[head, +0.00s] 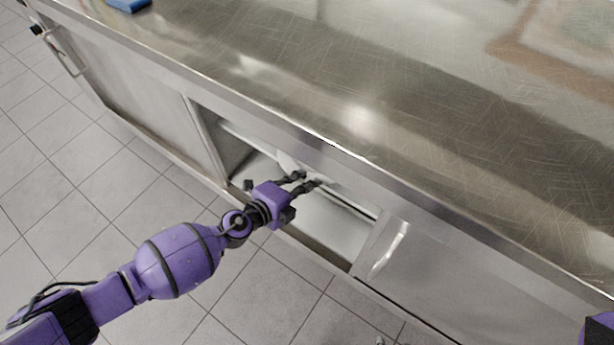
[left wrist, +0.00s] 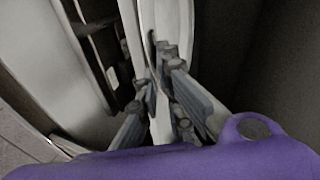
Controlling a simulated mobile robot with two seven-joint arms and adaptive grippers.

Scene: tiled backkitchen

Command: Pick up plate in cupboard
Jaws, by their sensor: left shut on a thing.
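A white plate (head: 288,163) shows in part inside the open cupboard (head: 335,228), under the counter edge. My left gripper (head: 308,181) reaches into the cupboard opening and is shut on the plate. In the left wrist view the plate (left wrist: 172,16) stands edge-on, and its rim runs between the fingers of my left gripper (left wrist: 160,98). Much of the plate is hidden by the counter edge and the fingers. My right gripper is not in view.
The steel counter (head: 400,120) overhangs the cupboard. A closed door or panel with a handle (head: 390,250) is right of the opening, and another door (head: 130,100) is at left. A blue item (head: 128,5) lies on the counter. The tiled floor (head: 150,200) in front is clear.

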